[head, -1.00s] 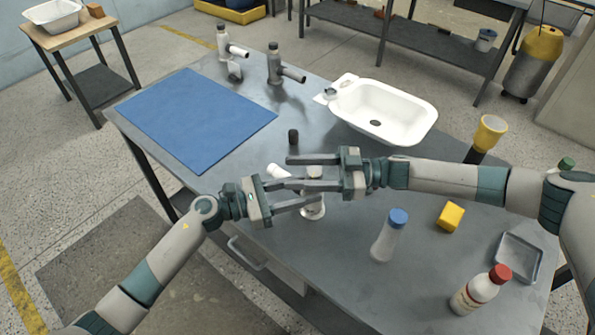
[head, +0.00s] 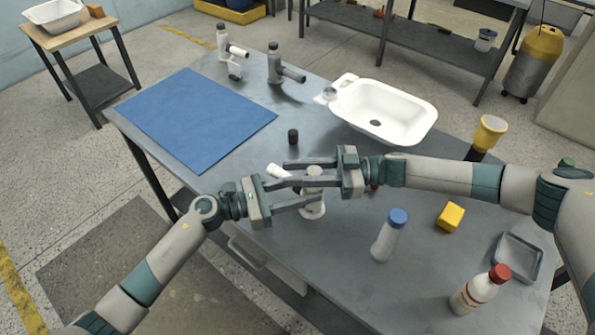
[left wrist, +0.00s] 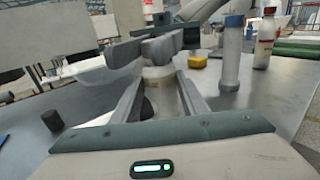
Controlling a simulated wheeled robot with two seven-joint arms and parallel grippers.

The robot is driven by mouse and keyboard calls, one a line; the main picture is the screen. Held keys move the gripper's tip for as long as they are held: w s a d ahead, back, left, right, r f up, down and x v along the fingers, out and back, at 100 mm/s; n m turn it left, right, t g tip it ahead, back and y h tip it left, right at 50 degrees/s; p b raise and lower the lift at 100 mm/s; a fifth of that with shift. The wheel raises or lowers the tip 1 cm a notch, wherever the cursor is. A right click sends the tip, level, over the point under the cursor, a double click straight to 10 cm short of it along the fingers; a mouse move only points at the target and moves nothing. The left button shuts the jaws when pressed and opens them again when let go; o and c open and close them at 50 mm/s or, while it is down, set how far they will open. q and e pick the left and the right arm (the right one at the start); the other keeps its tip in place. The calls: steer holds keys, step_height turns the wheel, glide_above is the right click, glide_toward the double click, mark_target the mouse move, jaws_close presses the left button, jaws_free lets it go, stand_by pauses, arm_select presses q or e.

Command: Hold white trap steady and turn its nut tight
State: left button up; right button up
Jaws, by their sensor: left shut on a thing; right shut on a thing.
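The white trap (head: 314,211) stands upright on the grey bench near its front edge, with a side stub (head: 278,171) pointing up and left. My left gripper (head: 300,192) is shut on its body from the left. In the left wrist view the trap (left wrist: 160,92) sits between my left fingers (left wrist: 158,88). My right gripper (head: 302,173) comes in from the right, shut around the top of the trap, higher than my left fingers. The nut is hidden behind the right fingers, which also cross above the trap in the left wrist view (left wrist: 150,46).
A blue-capped bottle (head: 388,237), yellow block (head: 450,216), red-capped bottle (head: 478,290) and grey tray (head: 518,258) lie to the right. A white basin (head: 390,108) is behind. A dark cylinder (head: 293,136) stands near the blue mat (head: 197,118). Two taps (head: 284,68) stand at the back.

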steer(key=shift+s+d+n+g+h, duration=0.2)
steer(key=shift+s+n+g+h, duration=0.2)
steer(key=shift+n+g+h, duration=1)
steer(key=shift+s+d+n+g+h, duration=0.25)
steer(key=shift+s+n+g+h, duration=0.35)
steer(key=shift+n+g, duration=1.5)
steer(key=shift+s+d+n+g+h, duration=0.25)
steer(key=shift+n+g+h, duration=0.8)
steer(key=shift+g, duration=1.45)
steer(key=shift+s+h, duration=0.1)
steer(key=shift+h, duration=0.15)
steer(key=o, duration=1.1)
steer(key=shift+c, duration=0.2)
steer(key=shift+r, duration=0.1)
step_height(320, 180, up, 10)
